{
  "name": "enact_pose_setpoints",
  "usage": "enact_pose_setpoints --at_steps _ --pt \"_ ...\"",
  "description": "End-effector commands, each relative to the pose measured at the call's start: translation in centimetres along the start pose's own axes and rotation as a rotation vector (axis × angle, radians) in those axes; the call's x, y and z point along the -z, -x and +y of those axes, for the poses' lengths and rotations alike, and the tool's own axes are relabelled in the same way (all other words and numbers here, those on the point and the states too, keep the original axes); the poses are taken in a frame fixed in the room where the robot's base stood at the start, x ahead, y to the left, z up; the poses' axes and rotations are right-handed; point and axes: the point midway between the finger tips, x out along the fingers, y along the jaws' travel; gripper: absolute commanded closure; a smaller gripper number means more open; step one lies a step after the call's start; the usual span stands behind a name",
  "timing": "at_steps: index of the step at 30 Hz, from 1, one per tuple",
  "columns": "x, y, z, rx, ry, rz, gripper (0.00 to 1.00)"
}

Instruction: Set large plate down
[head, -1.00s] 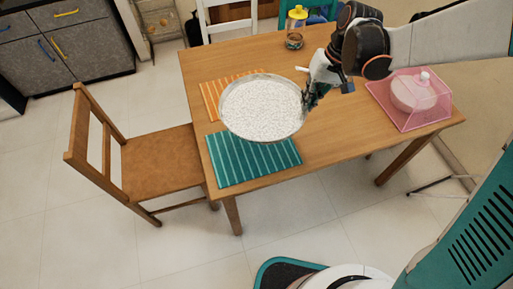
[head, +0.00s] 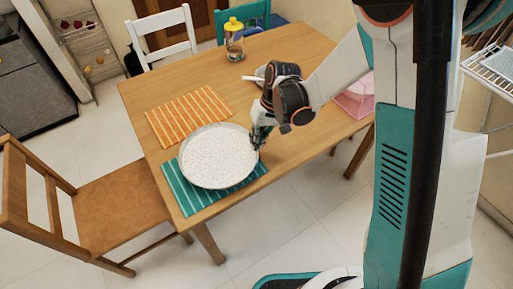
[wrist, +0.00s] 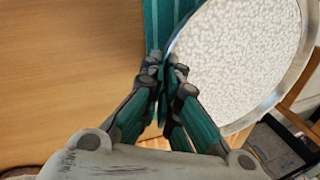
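The large plate (head: 218,157) is round, with a speckled white face and a silver rim. In the head view it is over the teal striped placemat (head: 181,193) and covers much of it. It looks roughly level; I cannot tell whether it touches the mat. My gripper (head: 257,137) is at the plate's right edge. In the wrist view, my gripper (wrist: 170,75) has its fingers closed together at the rim of the plate (wrist: 240,50). Part of the teal placemat (wrist: 158,22) shows beside the plate there.
An orange striped placemat (head: 188,116) lies just behind the plate. A yellow-lidded jar (head: 234,42) stands at the table's back. A pink container (head: 355,98) is at the right, partly hidden by my arm. A wooden chair (head: 120,205) stands left. The table (head: 222,84) has bare room behind the plate.

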Motion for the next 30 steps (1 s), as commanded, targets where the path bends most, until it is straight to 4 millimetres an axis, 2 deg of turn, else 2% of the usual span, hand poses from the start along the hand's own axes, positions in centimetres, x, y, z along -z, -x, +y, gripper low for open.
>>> enact_pose_setpoints --at_steps 7,19,22,30 --pt "0.1 -3.5 1.0 0.001 0.0 0.0 1.0" --pt "0.0 -3.9 1.1 0.001 0.0 0.0 1.0" --pt "0.0 -3.7 1.1 0.0 0.0 0.0 0.75" --pt "0.0 -3.7 1.1 0.0 0.0 0.0 0.75"
